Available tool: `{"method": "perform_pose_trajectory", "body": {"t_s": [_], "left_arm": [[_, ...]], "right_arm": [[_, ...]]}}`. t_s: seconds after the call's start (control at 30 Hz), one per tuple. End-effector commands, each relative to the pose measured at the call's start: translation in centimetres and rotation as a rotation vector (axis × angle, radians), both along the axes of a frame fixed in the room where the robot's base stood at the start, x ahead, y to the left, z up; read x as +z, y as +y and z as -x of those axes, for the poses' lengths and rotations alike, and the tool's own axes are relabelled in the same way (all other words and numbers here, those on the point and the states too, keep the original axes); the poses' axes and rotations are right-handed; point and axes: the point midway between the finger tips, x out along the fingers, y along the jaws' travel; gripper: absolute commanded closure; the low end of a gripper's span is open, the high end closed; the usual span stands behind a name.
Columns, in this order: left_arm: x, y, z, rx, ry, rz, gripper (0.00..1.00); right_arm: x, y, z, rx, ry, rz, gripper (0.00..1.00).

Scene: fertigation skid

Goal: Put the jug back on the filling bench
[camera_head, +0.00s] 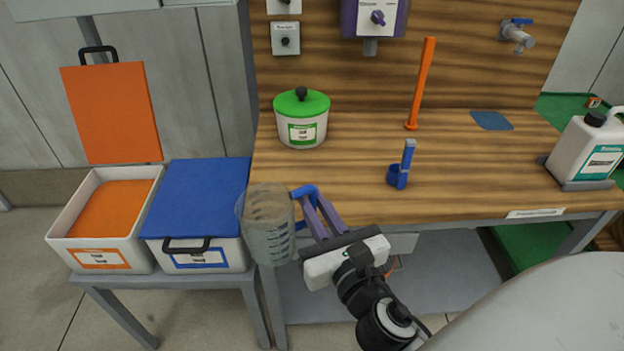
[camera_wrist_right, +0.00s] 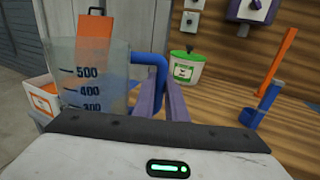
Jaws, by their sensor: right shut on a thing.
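The jug (camera_head: 268,226) is a clear measuring jug with a blue handle and dark scale marks. My right gripper (camera_head: 312,208) is shut on its blue handle and holds it upright in the air. In the head view the jug appears in front of the bench's left front corner, beside the blue-lidded bin. In the right wrist view the jug (camera_wrist_right: 88,75) fills the left side, with marks up to 500. The filling bench (camera_head: 350,170) is a wooden-topped bench with a wooden back panel. My left gripper is not in view.
On the bench stand a green-lidded tub (camera_head: 302,118), a blue scoop (camera_head: 402,168), an orange paddle (camera_head: 421,85) and a white canister (camera_head: 588,150). A blue patch (camera_head: 491,120) lies near the back. An open orange bin (camera_head: 100,220) and a blue-lidded bin (camera_head: 199,205) stand left. The middle benchtop has free room.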

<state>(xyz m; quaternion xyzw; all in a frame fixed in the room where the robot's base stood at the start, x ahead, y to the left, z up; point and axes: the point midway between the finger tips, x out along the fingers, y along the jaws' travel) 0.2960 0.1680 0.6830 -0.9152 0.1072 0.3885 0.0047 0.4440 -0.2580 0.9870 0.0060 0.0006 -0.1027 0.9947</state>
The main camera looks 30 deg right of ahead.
Motion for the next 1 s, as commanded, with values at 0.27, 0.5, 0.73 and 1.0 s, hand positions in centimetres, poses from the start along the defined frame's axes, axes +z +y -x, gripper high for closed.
{"method": "perform_pose_trajectory", "body": {"t_s": [0.27, 0.5, 0.73, 1.0], "left_arm": [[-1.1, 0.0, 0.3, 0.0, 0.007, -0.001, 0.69], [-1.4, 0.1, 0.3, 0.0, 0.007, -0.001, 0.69], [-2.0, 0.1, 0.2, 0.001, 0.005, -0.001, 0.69], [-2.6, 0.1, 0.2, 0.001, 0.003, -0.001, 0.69]], "right_arm": [[2.3, -9.2, -8.9, -0.344, -0.007, -0.002, 1.0], [4.4, -13.5, -12.1, -0.511, -0.003, -0.003, 1.0], [1.8, -14.3, -12.5, -0.543, 0.007, 0.0, 1.0], [-1.6, -14.2, -12.5, -0.54, 0.001, -0.001, 1.0]]}}
